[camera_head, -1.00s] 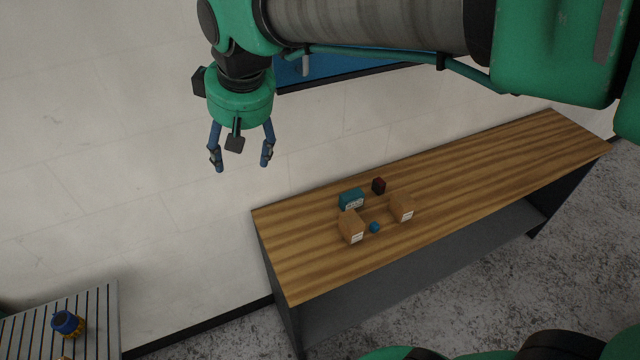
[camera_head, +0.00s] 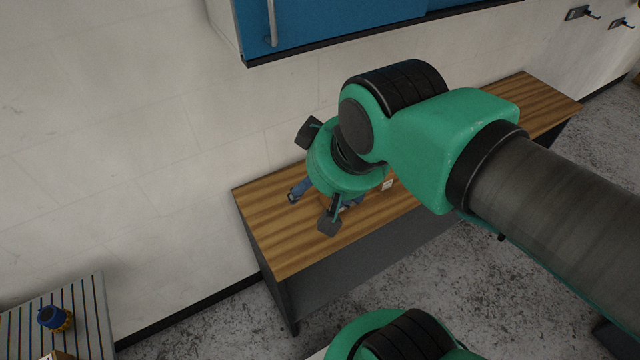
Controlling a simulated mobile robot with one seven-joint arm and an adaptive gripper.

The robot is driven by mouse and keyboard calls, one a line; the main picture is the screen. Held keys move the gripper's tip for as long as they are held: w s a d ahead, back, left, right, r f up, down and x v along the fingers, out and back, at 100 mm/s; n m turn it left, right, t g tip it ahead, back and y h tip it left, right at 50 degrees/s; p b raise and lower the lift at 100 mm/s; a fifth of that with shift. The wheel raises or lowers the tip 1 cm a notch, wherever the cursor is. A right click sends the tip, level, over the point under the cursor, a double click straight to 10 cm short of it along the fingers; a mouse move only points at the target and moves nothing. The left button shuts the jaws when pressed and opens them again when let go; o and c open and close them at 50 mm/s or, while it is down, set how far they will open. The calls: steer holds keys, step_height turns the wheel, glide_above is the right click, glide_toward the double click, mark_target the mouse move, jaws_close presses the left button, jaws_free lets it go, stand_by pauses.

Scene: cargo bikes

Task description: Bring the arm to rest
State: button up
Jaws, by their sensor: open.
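My gripper (camera_head: 318,207) is in front of the wooden bench (camera_head: 275,247) in the head view, pointing down toward its top. Its blue fingers are spread apart, and I see nothing held between them, though the wrist partly covers them. My arm reaches in from the right. A cardboard box (camera_head: 387,184) shows only in part at the right edge of my wrist. The other small things on the bench top are hidden behind the wrist and arm. I cannot tell the exact height of the gripper above the bench.
A blue wall cabinet (camera_head: 340,25) hangs above the bench. A slatted table (camera_head: 85,310) at the lower left bears a blue and yellow item (camera_head: 54,318). Hooks (camera_head: 577,13) are on the wall at the upper right. The bench's left end is bare.

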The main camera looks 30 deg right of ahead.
steer(key=shift+f, duration=0.15)
step_height(320, 180, down, 10)
steer(key=b, duration=1)
steer(key=shift+r, duration=0.2)
